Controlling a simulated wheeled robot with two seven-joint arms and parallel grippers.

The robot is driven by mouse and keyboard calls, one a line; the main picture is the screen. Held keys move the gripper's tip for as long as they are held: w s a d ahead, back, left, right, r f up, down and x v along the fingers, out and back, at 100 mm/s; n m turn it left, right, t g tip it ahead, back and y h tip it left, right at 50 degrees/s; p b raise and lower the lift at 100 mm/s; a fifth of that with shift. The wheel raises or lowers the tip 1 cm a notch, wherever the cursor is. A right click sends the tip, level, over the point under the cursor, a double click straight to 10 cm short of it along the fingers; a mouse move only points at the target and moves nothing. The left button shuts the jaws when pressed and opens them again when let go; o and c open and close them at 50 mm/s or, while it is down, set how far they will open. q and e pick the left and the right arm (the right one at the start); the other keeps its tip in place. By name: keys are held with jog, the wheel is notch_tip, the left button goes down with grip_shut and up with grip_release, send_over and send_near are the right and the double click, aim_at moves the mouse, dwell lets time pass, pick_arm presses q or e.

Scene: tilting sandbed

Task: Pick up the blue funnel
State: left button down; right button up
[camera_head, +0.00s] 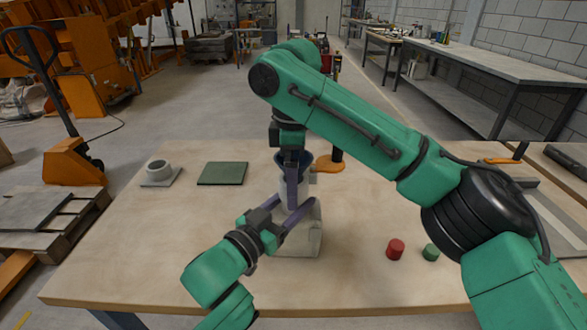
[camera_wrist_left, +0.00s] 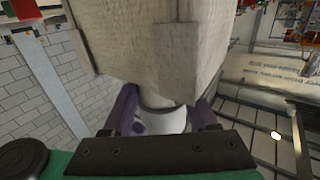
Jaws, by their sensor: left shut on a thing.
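The blue funnel (camera_head: 281,157) shows as a dark blue rim above a pale, bag-like container (camera_head: 312,240) at the middle of the table. Most of the funnel is hidden by my right gripper (camera_head: 292,200), which points down in front of it; I cannot tell whether its fingers hold the funnel. My left gripper (camera_head: 300,211) reaches in from the lower left and is shut on the container's narrow part. In the left wrist view the pale container (camera_wrist_left: 150,40) fills the top, with a white, dark-spotted neck (camera_wrist_left: 165,122) between the purple fingers.
A red cylinder (camera_head: 395,249) and a green cylinder (camera_head: 431,252) stand at the right. A grey ring piece (camera_head: 159,170) and a green mat (camera_head: 222,173) lie at the back left. An orange-based item (camera_head: 328,164) stands behind. The left front table is clear.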

pick_arm(q)
jog(key=shift+r, duration=0.1)
pick_arm(e)
jog(key=c, duration=1.1)
notch_tip(320, 180, up, 10)
jog(key=shift+r, duration=0.1)
pick_arm(q)
jog(key=shift+c, duration=0.6)
grip_release()
jog(key=shift+s, duration=0.1)
